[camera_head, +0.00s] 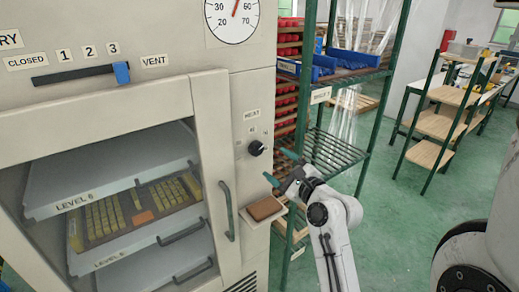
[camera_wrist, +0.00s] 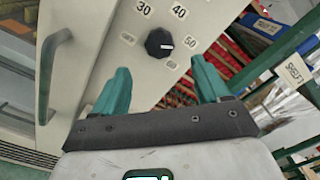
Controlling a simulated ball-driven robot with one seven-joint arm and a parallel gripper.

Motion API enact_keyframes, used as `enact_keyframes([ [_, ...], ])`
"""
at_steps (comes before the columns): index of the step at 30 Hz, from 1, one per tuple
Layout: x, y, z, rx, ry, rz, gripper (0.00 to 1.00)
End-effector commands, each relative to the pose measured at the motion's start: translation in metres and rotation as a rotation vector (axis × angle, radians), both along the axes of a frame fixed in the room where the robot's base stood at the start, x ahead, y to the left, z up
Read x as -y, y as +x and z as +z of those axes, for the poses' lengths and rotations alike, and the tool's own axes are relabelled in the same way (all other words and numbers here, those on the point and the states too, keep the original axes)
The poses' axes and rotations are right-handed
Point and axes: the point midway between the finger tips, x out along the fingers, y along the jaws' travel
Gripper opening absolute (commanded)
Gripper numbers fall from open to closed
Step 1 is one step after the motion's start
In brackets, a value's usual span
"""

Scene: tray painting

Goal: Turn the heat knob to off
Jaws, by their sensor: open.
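The heat knob (camera_head: 256,148) is a round black dial on the cream oven's front panel, right of the door and below the label HEAT. In the wrist view the knob (camera_wrist: 159,43) has a white pointer mark toward the picture's right, with 30, 40 and 50 among the labels around it. The off label cannot be read. My gripper (camera_head: 281,167) is open and empty, in front of the panel, below and right of the knob. In the wrist view its two green fingers (camera_wrist: 160,72) point toward the knob, which shows between and beyond their tips, apart from them.
The door handle (camera_head: 227,211) stands out left of the knob. A small ledge with a brown block (camera_head: 265,208) juts out below it. A green-framed rack (camera_head: 335,148) with blue bins stands close on the right. Open green floor (camera_head: 400,215) lies beyond.

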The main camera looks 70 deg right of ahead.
Motion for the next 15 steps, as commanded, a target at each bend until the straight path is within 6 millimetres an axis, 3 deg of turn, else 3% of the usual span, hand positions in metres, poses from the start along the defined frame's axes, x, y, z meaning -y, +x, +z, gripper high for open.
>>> enact_keyframes([
  [9,0.03,0.05,0.002,-0.005,-0.003,0.003,0.75],
  [15,0.043,0.072,0.001,-0.005,-0.003,0.003,0.75],
])
